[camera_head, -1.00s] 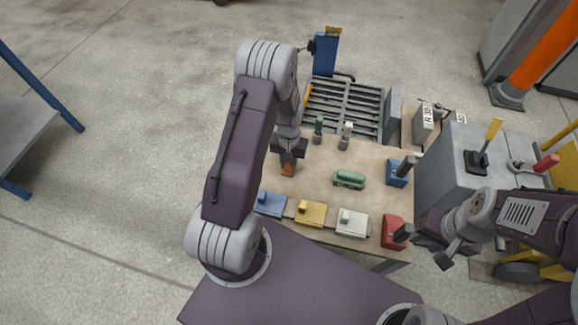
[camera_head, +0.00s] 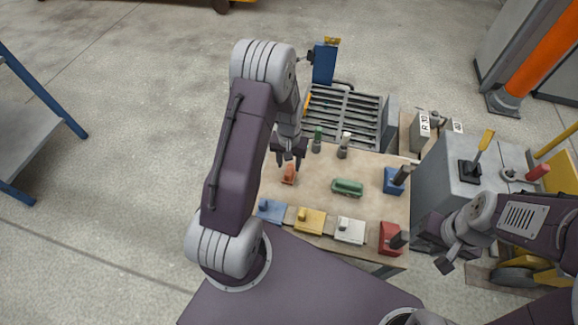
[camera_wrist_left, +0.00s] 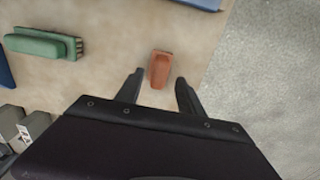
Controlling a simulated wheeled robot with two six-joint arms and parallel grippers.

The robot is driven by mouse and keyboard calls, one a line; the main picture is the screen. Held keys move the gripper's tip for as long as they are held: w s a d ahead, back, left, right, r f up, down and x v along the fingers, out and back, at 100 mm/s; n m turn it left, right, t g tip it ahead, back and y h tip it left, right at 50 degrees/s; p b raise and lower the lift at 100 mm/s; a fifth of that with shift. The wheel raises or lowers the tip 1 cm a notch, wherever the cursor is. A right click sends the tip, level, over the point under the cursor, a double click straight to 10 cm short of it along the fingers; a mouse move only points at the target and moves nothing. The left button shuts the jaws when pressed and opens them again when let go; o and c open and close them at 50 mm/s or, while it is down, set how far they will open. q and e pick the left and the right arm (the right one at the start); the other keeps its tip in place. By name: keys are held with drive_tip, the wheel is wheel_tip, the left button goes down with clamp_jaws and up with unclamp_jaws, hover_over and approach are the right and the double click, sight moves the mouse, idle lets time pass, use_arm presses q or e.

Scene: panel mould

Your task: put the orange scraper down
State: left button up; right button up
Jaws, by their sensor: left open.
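The orange scraper (camera_head: 289,173) lies on the tan tabletop (camera_head: 316,188), toward its left side. It also shows in the left wrist view (camera_wrist_left: 160,69), just beyond and between the fingertips. My left gripper (camera_head: 288,161) is open and empty, a little above and behind the scraper in the head view; its two spread fingers (camera_wrist_left: 160,80) show apart in the wrist view. My right gripper (camera_head: 436,252) is at the right, near the red block with a dark handle (camera_head: 391,238); whether its jaws are open I cannot tell.
A green tool (camera_head: 347,187) lies mid-table. Blue (camera_head: 270,210), yellow (camera_head: 310,220) and white (camera_head: 349,231) pieces line the front edge. A blue block with a dark handle (camera_head: 395,181) is at the right. A slatted rack (camera_head: 345,112) stands behind. Bare tabletop lies between the scraper and green tool.

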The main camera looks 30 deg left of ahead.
sight(289, 170)
use_arm(q)
wheel_tip(289, 170, up, 7)
drive_tip(key=p, duration=0.3)
drive_tip(key=s+d+r+m, duration=0.1)
drive_tip(key=s+d+r, duration=0.2)
drive_tip(key=s+r, duration=0.2)
drive_tip(key=s+d+r+m+t, duration=0.1)
drive_tip(key=s+d+r, duration=0.3)
drive_tip(key=s, duration=0.3)
drive_tip(key=shift+s+d+r+b, duration=0.25)
drive_tip(key=shift+r+b, duration=0.05)
drive_tip(key=shift+r, duration=0.05)
use_arm(e)
wheel_tip(289, 170, up, 4)
drive_tip(key=shift+f, duration=0.25)
